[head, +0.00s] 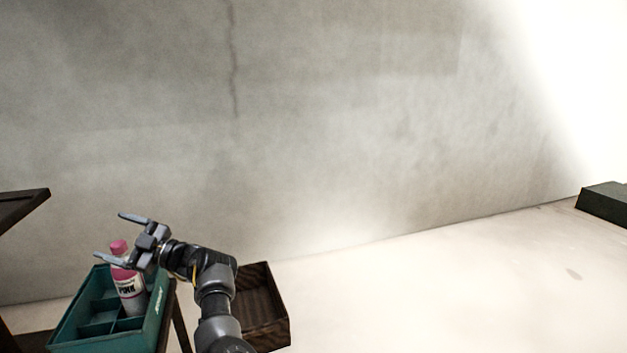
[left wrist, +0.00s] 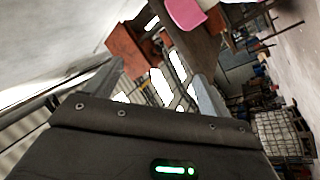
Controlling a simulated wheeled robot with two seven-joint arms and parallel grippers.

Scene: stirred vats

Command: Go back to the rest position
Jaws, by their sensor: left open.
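My left gripper (head: 115,237) is open, its two fingers spread and pointing left in the head view. Nothing is between the fingers. It is above a teal divided crate (head: 68,339), and one finger passes in front of a bottle. The bottle (head: 130,297) has a pink cap and a label and stands in the crate; I cannot tell from this view whether the finger touches it. In the left wrist view the fingers of my left gripper (left wrist: 155,85) are apart at either side. My right gripper is in neither view.
A dark brown open box (head: 268,305) stands right of the crate, partly behind my arm. A dark table edge (head: 22,207) juts in at the left. A dark green block (head: 604,201) lies at the far right. The pale floor on the right is clear.

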